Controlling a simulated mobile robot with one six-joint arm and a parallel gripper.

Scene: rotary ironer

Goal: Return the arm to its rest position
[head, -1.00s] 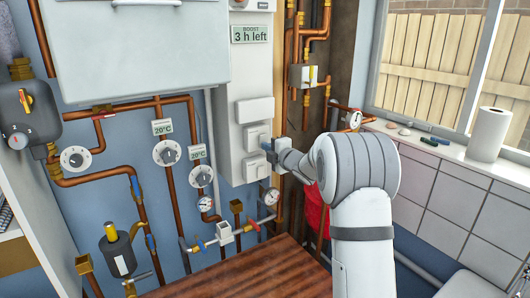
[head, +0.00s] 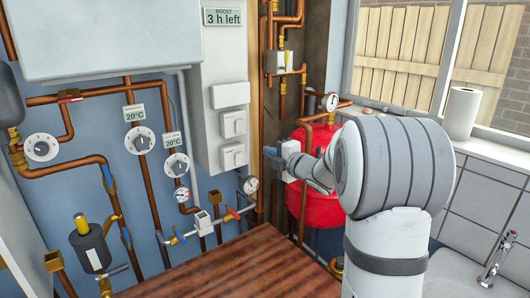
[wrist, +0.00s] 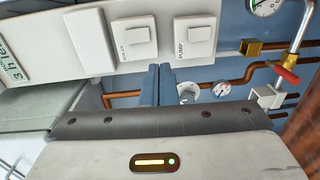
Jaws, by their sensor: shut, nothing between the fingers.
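My gripper (head: 272,153) is at the end of my raised white and grey arm, a little right of the white switch panel in the head view. In the wrist view, the two blue fingers of my gripper (wrist: 158,84) are closed together with nothing between them. In the head view these are the lower switch (head: 233,157) and upper switch (head: 233,124). Fingertip contact with the panel cannot be told.
A red tank (head: 318,208) stands behind my forearm. Copper pipes, dials (head: 140,141) and gauges (head: 249,185) line the blue wall at left. A wooden surface (head: 225,268) is below. A paper roll (head: 462,113) stands on the windowsill at right.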

